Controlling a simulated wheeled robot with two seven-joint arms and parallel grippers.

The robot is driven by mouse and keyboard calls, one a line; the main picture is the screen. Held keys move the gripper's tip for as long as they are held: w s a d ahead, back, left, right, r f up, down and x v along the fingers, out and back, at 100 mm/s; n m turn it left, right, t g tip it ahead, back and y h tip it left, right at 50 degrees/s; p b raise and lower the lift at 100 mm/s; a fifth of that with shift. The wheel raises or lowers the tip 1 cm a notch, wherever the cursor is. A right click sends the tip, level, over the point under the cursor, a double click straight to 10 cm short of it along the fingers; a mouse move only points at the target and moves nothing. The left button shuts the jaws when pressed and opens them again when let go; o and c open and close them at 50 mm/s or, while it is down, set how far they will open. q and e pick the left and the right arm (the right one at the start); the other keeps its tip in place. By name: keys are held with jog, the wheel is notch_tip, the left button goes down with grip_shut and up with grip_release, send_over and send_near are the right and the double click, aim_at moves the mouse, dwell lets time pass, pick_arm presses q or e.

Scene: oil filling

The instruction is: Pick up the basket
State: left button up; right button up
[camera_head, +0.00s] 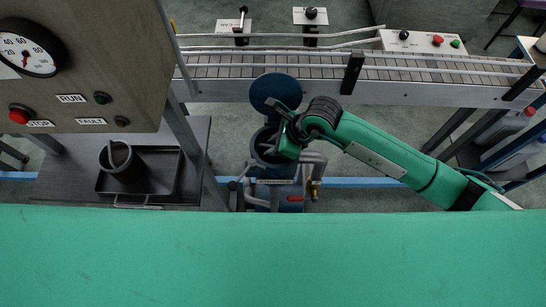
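A blue vessel (275,190) with a label on its front stands on the floor near the middle of the head view. Its round blue lid (275,90) is tilted up at the back. The round opening (262,150) shows a grey rim and a dark inside, partly covered by my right gripper (278,128). I cannot clearly make out a basket in it. The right gripper is over the right side of the opening, its arm coming in from the right. Its fingertips are too small and hidden to tell if they hold anything. My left gripper is not in view.
A dark tray (168,182) with a dark round container (121,162) sits on a bench at the left, below a control panel (95,60) with a gauge. A conveyor (420,74) with rails runs behind the vessel. Pipes and a brass valve (314,188) stand at its right.

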grip_shut()
jog(key=shift+r, duration=0.1)
